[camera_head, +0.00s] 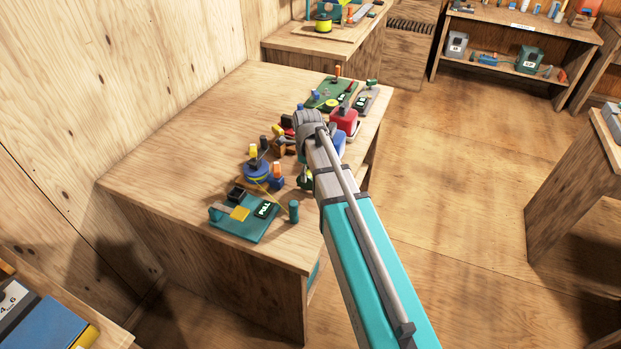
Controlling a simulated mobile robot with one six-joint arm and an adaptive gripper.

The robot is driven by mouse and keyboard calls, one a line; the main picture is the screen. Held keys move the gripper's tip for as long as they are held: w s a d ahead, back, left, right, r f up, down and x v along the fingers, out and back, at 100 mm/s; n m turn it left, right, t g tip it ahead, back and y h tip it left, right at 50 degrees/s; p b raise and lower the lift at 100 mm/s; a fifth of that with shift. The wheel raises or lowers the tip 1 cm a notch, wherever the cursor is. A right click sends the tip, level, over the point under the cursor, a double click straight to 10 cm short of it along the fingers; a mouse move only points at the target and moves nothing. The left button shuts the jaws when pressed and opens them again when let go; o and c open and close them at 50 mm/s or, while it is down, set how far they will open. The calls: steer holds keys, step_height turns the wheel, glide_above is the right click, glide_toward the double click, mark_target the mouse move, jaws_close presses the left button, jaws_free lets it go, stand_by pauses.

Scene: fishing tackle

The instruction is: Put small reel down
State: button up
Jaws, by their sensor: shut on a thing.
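My arm reaches over the wooden workbench (180,130) from the lower right. Its grey wrist (309,122) is above the right part of the bench top. My gripper's fingers are hidden behind the wrist and forearm, so I see neither them nor what they hold. I cannot pick out the small reel for certain. A blue reel-like piece with yellow line (257,171) is on the bench left of my forearm, among small coloured parts. A rounded red piece (346,121) and a partly covered blue piece (339,146) show just right of the wrist.
A green base with a "PULL" label (241,222) lies near the bench's front edge. A green board (332,95) with small parts is at the far right corner. The bench's left half is bare. Shelves (518,28) stand at the back right, beyond open floor.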

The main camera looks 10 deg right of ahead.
mark_target(308, 172)
steer(key=shift+f+b, duration=0.35)
steer(key=shift+f, duration=0.35)
steer(key=shift+f, duration=0.1)
steer(key=o, duration=1.2)
step_height(308, 172, up, 12)
steer(key=p, duration=1.2)
steer(key=shift+s, duration=0.1)
